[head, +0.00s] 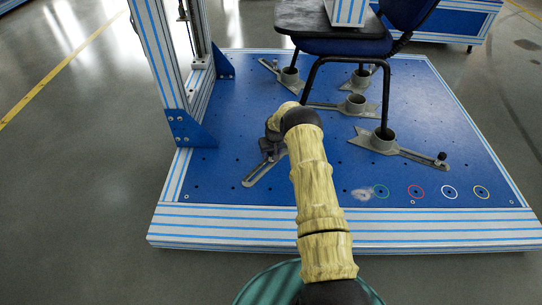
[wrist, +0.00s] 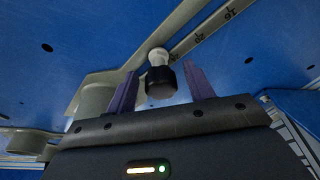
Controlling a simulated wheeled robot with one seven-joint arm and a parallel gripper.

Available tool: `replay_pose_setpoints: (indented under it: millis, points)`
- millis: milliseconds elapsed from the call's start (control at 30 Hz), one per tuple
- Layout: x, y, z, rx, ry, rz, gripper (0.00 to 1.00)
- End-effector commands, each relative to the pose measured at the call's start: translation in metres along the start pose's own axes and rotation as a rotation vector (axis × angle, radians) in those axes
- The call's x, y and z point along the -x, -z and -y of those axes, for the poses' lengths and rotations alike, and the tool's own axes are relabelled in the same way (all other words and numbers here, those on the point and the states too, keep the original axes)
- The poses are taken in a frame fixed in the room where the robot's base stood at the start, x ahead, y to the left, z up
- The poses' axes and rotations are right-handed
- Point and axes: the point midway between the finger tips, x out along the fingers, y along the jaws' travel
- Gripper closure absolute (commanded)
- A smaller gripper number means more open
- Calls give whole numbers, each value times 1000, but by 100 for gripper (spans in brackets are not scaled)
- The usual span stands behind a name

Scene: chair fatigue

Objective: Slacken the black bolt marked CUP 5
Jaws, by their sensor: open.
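In the wrist view a bolt with a black knob (wrist: 161,82) and a pale rounded end stands at a slotted metal bar. My gripper (wrist: 160,69) has its two purple fingers apart, one on each side of the black knob, with a gap visible on both sides. In the head view my gripper (head: 272,145) is over the front left slotted bar (head: 262,172), and my wrist hides the bolt and its cup there. A grey cup (wrist: 95,100) shows left of the fingers in the wrist view. No CUP 5 marking is readable.
The blue platform (head: 330,185) carries other cups with chair legs in them, such as the front right cup (head: 384,139), with its own black bolt (head: 441,157). A striped upright post (head: 168,60) stands left of my arm. Coloured rings (head: 416,192) mark the clear front right.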

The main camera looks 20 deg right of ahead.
Motion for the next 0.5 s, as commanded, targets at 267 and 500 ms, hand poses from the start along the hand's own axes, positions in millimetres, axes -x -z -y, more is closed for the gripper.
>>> replay_pose_setpoints:
  millis: [267, 500]
  points:
    - [1, 1, 3, -210, -59, 0, 47]
    - [0, 0, 1, -335, -89, 0, 47]
